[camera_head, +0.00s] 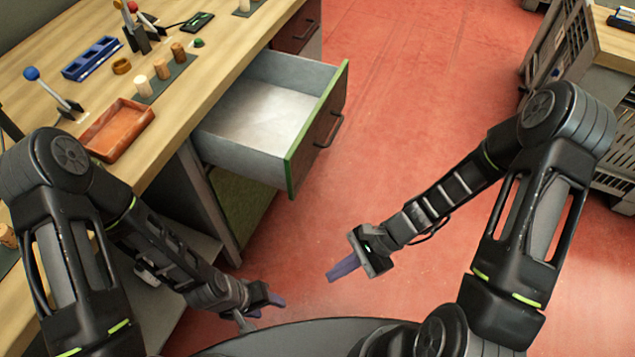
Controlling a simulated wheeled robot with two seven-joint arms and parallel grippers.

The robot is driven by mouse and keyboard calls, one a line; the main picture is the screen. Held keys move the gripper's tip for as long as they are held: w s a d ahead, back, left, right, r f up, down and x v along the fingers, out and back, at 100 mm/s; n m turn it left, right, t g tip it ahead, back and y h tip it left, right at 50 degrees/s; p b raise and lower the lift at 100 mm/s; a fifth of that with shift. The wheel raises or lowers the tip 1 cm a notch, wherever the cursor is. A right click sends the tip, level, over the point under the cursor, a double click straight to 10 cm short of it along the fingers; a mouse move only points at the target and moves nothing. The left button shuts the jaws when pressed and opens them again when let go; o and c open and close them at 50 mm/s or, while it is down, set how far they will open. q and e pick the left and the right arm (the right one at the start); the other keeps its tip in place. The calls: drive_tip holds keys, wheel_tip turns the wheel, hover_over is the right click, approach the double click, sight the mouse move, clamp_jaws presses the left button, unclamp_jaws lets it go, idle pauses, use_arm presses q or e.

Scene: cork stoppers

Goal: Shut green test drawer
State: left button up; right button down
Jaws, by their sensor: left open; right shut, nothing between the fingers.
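The green-edged drawer (315,130) is pulled well out of the wooden workbench (225,55) at the upper middle. The inside is pale grey and looks empty. My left gripper (262,308) is open and empty, low in the picture, below and apart from the drawer. My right gripper (344,269) is shut and empty over the red floor, below the drawer front and not touching it.
On the benchtop are an orange tray (118,130), a blue rack (92,58), cork stoppers (162,70) and lever-like rods with coloured balls. Another drawer (297,30) is closed behind. Red floor (430,110) is clear right of the drawer. Grey crates (560,45) stand far right.

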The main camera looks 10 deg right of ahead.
sight(306, 160)
use_arm(q)
wheel_tip(306, 160, down, 12)
drive_tip(key=b, duration=0.9)
drive_tip(key=shift+w, duration=0.2)
use_arm(e)
drive_tip(key=w+d+r+m+t+y, duration=0.3)
drive_tip(key=w+d+r+m+t, duration=0.2)
drive_tip(key=w, duration=0.3)
drive_tip(key=w+d+r+m+t+y, duration=0.3)
drive_tip(key=w+d+r+m+t, duration=0.1)
drive_tip(key=w, duration=0.5)
drive_tip(key=shift+d+r+m+t, duration=0.35)
drive_tip(key=shift+d+m+t, duration=0.25)
drive_tip(key=shift+d+t, duration=0.55)
use_arm(q)
drive_tip(key=shift+f, duration=0.1)
use_arm(e)
drive_tip(key=shift+w, duration=0.15)
use_arm(q)
drive_tip(key=shift+f+b, duration=0.6)
drive_tip(key=shift+b, duration=0.05)
use_arm(e)
drive_tip(key=x, duration=1.4)
drive_tip(key=shift+a, duration=0.15)
